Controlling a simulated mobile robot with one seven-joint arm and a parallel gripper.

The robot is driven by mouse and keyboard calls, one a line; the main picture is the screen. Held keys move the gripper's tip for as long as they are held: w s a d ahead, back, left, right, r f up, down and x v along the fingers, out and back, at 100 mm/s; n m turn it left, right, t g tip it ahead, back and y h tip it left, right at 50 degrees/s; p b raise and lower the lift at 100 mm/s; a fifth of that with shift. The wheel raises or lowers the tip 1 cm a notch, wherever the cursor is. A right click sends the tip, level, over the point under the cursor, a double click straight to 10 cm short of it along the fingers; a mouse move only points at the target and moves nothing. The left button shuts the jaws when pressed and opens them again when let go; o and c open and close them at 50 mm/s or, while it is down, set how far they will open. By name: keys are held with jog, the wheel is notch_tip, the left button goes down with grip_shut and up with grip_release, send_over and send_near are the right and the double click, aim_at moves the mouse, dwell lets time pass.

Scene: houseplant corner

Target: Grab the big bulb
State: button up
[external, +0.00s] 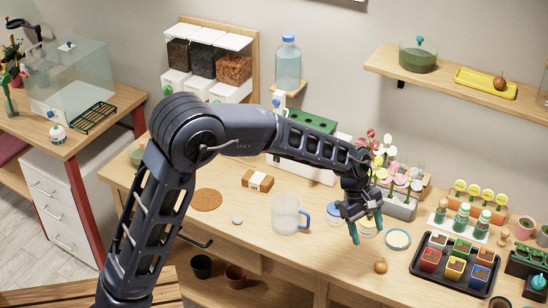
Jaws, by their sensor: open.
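A brown, onion-like bulb (381,265) lies on the wooden table near its front edge. A second brown bulb (500,83) sits at the yellow tray (472,85) on the wall shelf. Which of the two is bigger I cannot tell for certain from this view. My gripper (366,228) is open, with teal fingertips pointing down over the table. It is above and slightly left of the table bulb, apart from it, and far below and left of the shelf bulb. No object shows between the fingers.
A clear jug (286,214) with a blue handle stands left of my gripper. A round lidded dish (398,240) is just right of it. A black tray (418,280) with coloured pots is further right. Flowers in a grey planter (400,207) stand behind. Bare tabletop lies around the table bulb.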

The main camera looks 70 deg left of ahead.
aim_at(378, 260)
jog(key=w+a+f+n, duration=0.3)
jog(key=w+a+f, duration=0.15)
jog(key=f, duration=0.35)
jog(key=shift+w+d+x, duration=0.1)
jog(key=shift+w+x, duration=0.05)
jog(key=shift+x, duration=2.5)
jog(key=shift+w+d+x, duration=0.15)
jog(key=shift+x, duration=2.55)
jog(key=shift+r, duration=0.15)
jog(key=c, duration=1.1)
